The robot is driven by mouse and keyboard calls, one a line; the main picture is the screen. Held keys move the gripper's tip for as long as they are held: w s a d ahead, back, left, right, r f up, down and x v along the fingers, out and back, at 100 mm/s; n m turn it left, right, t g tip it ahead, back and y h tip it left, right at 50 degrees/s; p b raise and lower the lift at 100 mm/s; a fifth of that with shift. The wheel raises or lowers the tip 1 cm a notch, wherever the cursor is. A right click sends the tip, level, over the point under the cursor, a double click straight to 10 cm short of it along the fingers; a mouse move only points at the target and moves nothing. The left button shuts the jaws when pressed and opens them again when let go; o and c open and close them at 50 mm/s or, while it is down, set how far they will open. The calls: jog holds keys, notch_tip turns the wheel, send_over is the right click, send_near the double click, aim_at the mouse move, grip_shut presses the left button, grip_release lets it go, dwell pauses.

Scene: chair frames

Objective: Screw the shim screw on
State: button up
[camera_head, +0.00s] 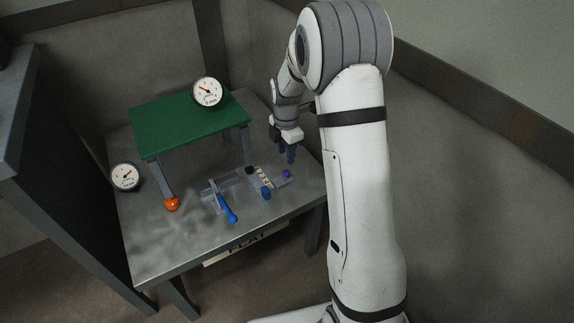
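I cannot tell for sure which small part is the shim screw. A grey tray (274,179) on the right of the metal table holds a row of pale pieces. A small purple part (287,173), a blue part (266,193) and a black knob (249,170) sit at or beside it. An orange foot (171,204) is at the bottom of the front leg of a green-topped frame (190,122). My gripper (287,152) points down with blue fingertips, above and behind the purple part. Nothing is seen in it, but the finger gap is too small to judge.
A blue-handled tool (228,212) lies across a grey holder near the front of the metal table (165,250). One dial gauge (207,92) is at the green top's back edge, another (125,177) at the table's left edge. The front left tabletop is clear.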

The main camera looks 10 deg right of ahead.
aim_at(286, 172)
notch_tip(286, 172, down, 8)
jog(key=b, duration=0.6)
jog(key=shift+f, duration=0.1)
jog(key=shift+r, duration=0.2)
grip_shut()
jog(key=m, duration=1.2)
jog(key=shift+m, duration=0.3)
jog(key=m, duration=0.6)
jog(key=shift+m, duration=0.3)
jog(key=m, duration=0.6)
jog(key=shift+m, duration=0.3)
jog(key=m, duration=0.8)
jog(key=shift+m, duration=0.3)
jog(key=m, duration=0.6)
jog(key=shift+m, duration=0.3)
jog(key=m, duration=0.6)
jog(key=shift+m, duration=0.3)
jog(key=m, duration=0.7)
jog(key=shift+c, duration=0.6)
grip_release()
jog(key=shift+o, duration=0.6)
